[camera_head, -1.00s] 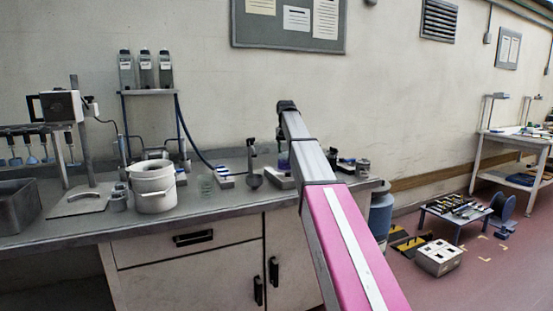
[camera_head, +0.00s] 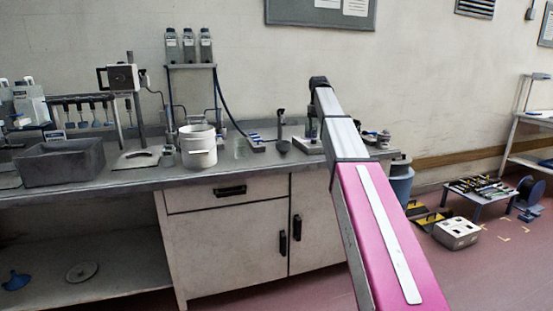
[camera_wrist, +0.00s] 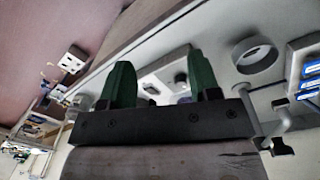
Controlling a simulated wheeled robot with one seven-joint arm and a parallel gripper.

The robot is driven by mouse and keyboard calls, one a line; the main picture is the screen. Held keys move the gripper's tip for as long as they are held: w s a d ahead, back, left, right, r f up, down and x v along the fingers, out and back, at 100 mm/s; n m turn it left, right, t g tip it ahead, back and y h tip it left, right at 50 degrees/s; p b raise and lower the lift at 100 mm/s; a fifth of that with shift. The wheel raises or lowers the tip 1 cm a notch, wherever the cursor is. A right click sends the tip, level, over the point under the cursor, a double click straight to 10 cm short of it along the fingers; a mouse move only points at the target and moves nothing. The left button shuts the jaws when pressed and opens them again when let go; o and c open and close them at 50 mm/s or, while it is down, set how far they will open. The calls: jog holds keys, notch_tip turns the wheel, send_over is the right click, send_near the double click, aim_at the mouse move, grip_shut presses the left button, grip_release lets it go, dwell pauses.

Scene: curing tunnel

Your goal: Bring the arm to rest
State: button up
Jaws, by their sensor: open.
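My arm, pink and grey, stretches forward from the lower right of the head view, over the right part of the bench (camera_head: 130,184). My gripper shows in the wrist view (camera_wrist: 160,84), with two green fingers set well apart on a dark bar. It is open, and nothing shows held between the fingers. In the head view the fingers are hidden behind the end of the arm. Through the gap in the wrist view I see a pale surface with small dark items, too small to name.
A white pot (camera_head: 198,146), a grey bin (camera_head: 62,165) and a bottle rack (camera_head: 190,66) stand on the bench. A blue drum (camera_head: 399,183) is at its right end. A low table (camera_head: 478,194) and a white box (camera_head: 456,233) stand on the floor, right.

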jog(key=s+f, duration=0.5)
jog(key=f, duration=0.4)
jog(key=s+f, duration=0.5)
jog(key=f, duration=0.5)
jog(key=s+f, duration=0.5)
jog(key=f, duration=0.4)
jog(key=s+f+n, duration=0.1)
jog(key=s+f, duration=1.7)
jog(key=s, duration=0.4)
jog(key=shift+d+f+n+y, duration=0.3)
